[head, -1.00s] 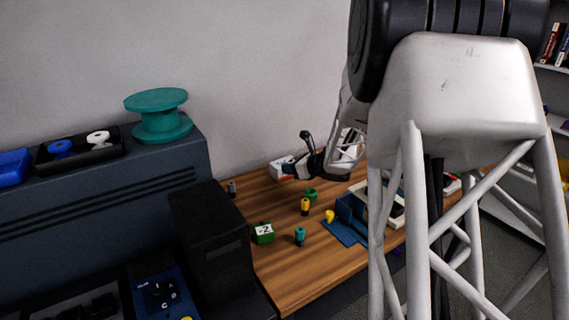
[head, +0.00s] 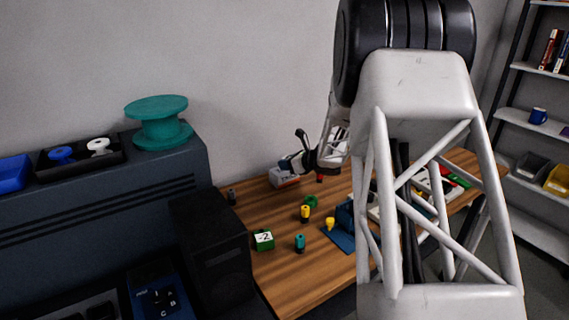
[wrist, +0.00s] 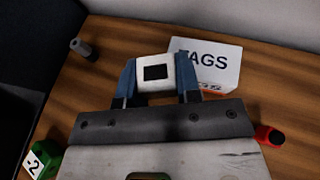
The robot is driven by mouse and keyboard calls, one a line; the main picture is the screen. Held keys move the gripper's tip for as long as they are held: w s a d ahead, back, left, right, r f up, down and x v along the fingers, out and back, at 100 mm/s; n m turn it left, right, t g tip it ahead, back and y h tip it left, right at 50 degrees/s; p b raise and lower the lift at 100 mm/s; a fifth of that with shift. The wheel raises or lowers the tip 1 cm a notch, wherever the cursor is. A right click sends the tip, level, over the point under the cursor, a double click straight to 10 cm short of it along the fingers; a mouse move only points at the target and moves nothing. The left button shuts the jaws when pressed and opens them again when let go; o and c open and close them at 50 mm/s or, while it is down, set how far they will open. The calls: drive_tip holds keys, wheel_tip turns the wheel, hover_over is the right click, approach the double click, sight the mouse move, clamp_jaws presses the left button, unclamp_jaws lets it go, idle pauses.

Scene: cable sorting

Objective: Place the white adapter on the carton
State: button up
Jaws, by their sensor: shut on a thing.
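My gripper (wrist: 157,78) has blue fingers shut on the white adapter (wrist: 171,68), a white block with a black square on its face. In the wrist view the white carton (wrist: 218,59), lettered "TAGS" with an orange band, lies just beyond and right of the adapter. The adapter overlaps the carton's left edge in the picture; I cannot tell whether they touch. In the head view my gripper (head: 290,163) is just above the carton (head: 285,180), near the back of the wooden table. The adapter is too small to make out clearly there.
A grey cylinder (wrist: 83,48) stands to the left, a red one (wrist: 268,135) to the right, and a green block marked -2 (head: 264,240) nearer the front. Yellow (head: 305,213) and teal (head: 300,243) cylinders stand mid-table. A dark cabinet (head: 208,250) borders the table's left.

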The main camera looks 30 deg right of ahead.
drive_tip(key=shift+w+d+f, duration=0.15)
drive_tip(key=shift+w+d, duration=0.35)
drive_tip(key=shift+w, duration=0.65)
drive_tip(key=shift+w+d+f, duration=0.1)
drive_tip(key=shift+w+d, duration=0.45)
drive_tip(key=shift+w, duration=0.55)
drive_tip(key=shift+w+d+f, duration=0.15)
drive_tip(key=shift+w+d, duration=0.35)
drive_tip(key=shift+w, duration=0.65)
drive_tip(key=shift+f, duration=1.7)
drive_tip(key=shift+f, duration=0.15)
drive_tip(key=o, duration=0.9)
